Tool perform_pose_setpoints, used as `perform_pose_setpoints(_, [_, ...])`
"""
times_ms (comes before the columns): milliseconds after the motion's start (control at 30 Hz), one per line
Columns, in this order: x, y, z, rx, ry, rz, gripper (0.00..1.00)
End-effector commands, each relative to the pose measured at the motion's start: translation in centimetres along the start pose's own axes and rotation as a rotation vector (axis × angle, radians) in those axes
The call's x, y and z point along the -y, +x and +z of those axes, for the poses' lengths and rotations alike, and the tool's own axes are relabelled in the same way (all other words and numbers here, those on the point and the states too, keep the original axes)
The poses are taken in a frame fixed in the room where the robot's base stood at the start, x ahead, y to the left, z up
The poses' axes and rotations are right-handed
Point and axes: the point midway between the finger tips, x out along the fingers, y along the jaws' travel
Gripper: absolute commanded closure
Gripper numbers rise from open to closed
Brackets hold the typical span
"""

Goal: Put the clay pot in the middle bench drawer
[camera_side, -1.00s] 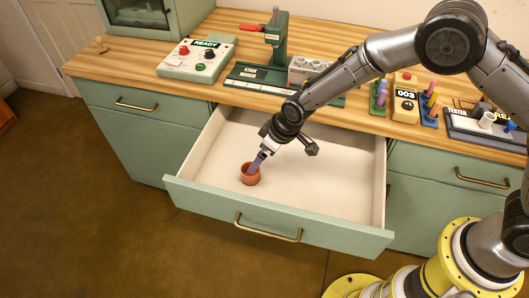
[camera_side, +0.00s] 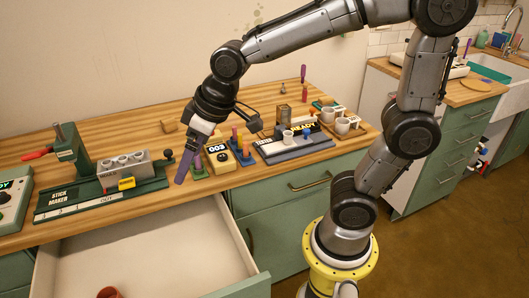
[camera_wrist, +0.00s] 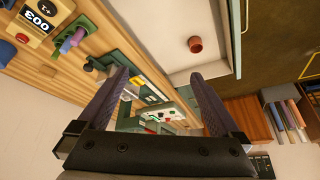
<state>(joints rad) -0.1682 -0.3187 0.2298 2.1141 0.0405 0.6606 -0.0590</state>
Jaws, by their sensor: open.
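The reddish clay pot (camera_wrist: 196,44) sits inside the pulled-out middle bench drawer (camera_wrist: 160,25) in the wrist view, on its bare pale floor. In the side view only the top of the pot (camera_side: 108,292) shows at the bottom edge, in the drawer (camera_side: 160,242). My gripper (camera_side: 183,170) is raised above the bench's front edge, away from the pot. In the wrist view my gripper (camera_wrist: 159,80) has its two purple fingers spread wide with nothing between them.
A stick maker press (camera_side: 75,160) with a grey block stands left on the wooden bench. A yellow counter box (camera_side: 218,160) and peg stands are just right of my gripper. A tester tray (camera_side: 290,142) and white cups lie further right. The drawer stays open, mostly empty.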

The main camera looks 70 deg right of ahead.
Motion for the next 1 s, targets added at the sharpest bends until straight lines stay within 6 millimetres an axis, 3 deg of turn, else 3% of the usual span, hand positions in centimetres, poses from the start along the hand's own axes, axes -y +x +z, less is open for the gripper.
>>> perform_pose_setpoints(33, [-0.9, -2.4, 2.2, -0.018, 0.033, 0.019, 0.0])
perform_pose_setpoints(133, [-2.0, -5.3, 6.5, -0.027, 0.086, 0.049, 0.0])
perform_pose_setpoints(300, [-2.6, -7.7, 12.0, -0.036, 0.151, 0.087, 0.0])
perform_pose_setpoints(400, [-2.7, -8.0, 13.7, -0.036, 0.17, 0.099, 0.0])
perform_pose_setpoints(1000, [-2.7, -8.1, 14.3, -0.035, 0.177, 0.102, 0.0])
